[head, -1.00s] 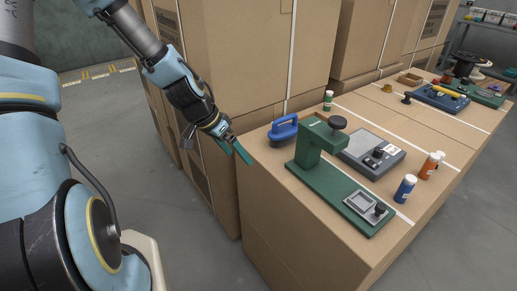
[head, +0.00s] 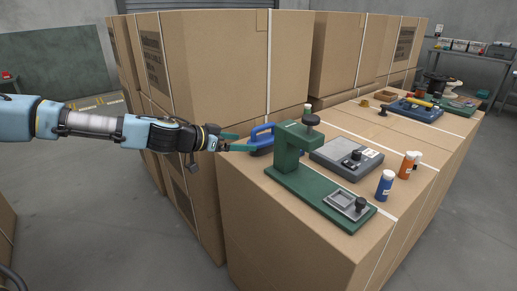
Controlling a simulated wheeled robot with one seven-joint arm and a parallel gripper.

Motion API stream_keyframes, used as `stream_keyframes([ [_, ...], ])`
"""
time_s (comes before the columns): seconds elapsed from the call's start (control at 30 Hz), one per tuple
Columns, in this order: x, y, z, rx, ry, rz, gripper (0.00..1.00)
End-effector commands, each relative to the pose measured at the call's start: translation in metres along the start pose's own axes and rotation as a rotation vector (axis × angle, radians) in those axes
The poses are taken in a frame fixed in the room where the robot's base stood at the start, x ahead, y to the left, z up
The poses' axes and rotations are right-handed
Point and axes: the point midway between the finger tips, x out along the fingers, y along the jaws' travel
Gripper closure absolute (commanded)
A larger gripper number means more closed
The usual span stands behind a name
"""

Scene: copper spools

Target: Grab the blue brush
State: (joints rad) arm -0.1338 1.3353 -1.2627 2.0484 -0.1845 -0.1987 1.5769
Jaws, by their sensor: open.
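The blue brush (head: 262,137) has a looped handle and lies on the cardboard box top at its near left corner, behind the green press. My gripper (head: 240,141) reaches in from the left with its green fingers apart. Its fingertips are right beside the brush's left end. From this view I cannot tell whether the fingers straddle the brush or touch it. Part of the brush's right side is hidden by the green press (head: 287,157).
A grey scale (head: 345,157), a blue bottle (head: 385,184) and an orange bottle (head: 407,165) stand to the right. Tall cardboard boxes (head: 221,62) rise close behind. Floor is free at the left.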

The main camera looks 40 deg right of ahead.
Motion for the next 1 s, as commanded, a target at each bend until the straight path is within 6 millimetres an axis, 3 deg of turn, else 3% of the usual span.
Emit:
stream_keyframes([
  [0.23,0.021,-0.008,-0.011,0.013,0.045,-0.019,0.00],
  [0.4,0.047,-0.008,-0.012,0.012,0.044,-0.018,0.00],
  [0.67,0.066,-0.009,-0.011,0.011,0.042,-0.018,0.00],
  [1.0,0.108,-0.011,-0.009,0.011,0.042,-0.019,0.00],
])
